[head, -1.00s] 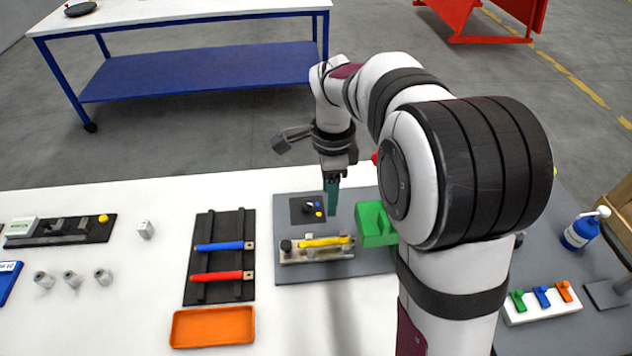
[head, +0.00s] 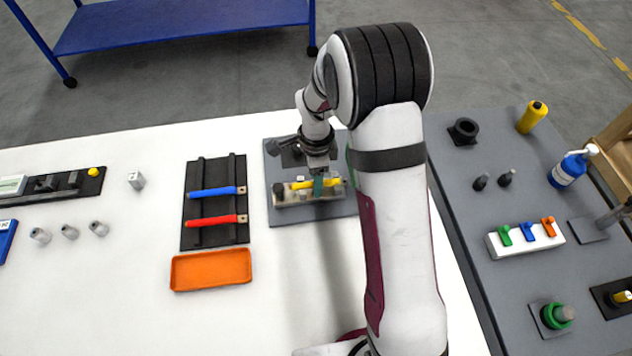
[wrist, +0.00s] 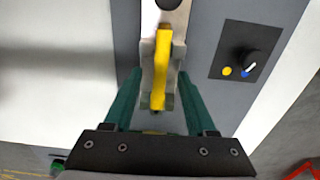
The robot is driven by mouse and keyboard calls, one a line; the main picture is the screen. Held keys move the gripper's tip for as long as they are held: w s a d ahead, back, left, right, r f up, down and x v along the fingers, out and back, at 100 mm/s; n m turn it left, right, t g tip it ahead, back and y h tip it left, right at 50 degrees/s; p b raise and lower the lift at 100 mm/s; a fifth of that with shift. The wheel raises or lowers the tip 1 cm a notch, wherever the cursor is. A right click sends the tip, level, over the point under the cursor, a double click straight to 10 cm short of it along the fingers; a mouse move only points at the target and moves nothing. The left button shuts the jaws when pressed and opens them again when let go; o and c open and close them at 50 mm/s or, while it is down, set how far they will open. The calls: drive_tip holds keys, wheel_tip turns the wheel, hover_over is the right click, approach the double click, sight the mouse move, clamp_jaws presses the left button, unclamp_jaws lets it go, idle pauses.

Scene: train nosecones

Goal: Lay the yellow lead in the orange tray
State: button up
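The yellow lead (head: 302,185) lies across a pale fixture (head: 283,198) on a grey board. It also shows in the wrist view (wrist: 162,55), running lengthwise between my fingers. My gripper (head: 318,188) is lowered over the lead with its teal fingers. In the wrist view my gripper (wrist: 158,85) is open, with one finger on each side of the lead and fixture and visible gaps. Part of the lead is hidden behind a finger in the head view. The orange tray (head: 211,285) is empty and lies on the white table, left and in front of the fixture.
A black rack (head: 215,203) holds a blue lead (head: 215,191) and a red lead (head: 213,220), behind the tray. A black panel with a knob (wrist: 250,60) is beside the fixture.

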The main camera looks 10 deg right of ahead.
clamp_jaws()
drive_tip(key=shift+r, duration=0.1)
drive_tip(key=shift+r, duration=0.25)
drive_tip(key=r, duration=0.1)
drive_tip(key=s+r, duration=0.1)
drive_tip(key=r, duration=0.1)
drive_tip(key=s, duration=1.6)
drive_tip(key=w+a+r, duration=0.1)
drive_tip(key=w+a, duration=0.1)
drive_tip(key=a, duration=2.3)
drive_tip(key=shift+s+d+f, duration=0.1)
drive_tip(key=shift+f, duration=3.55)
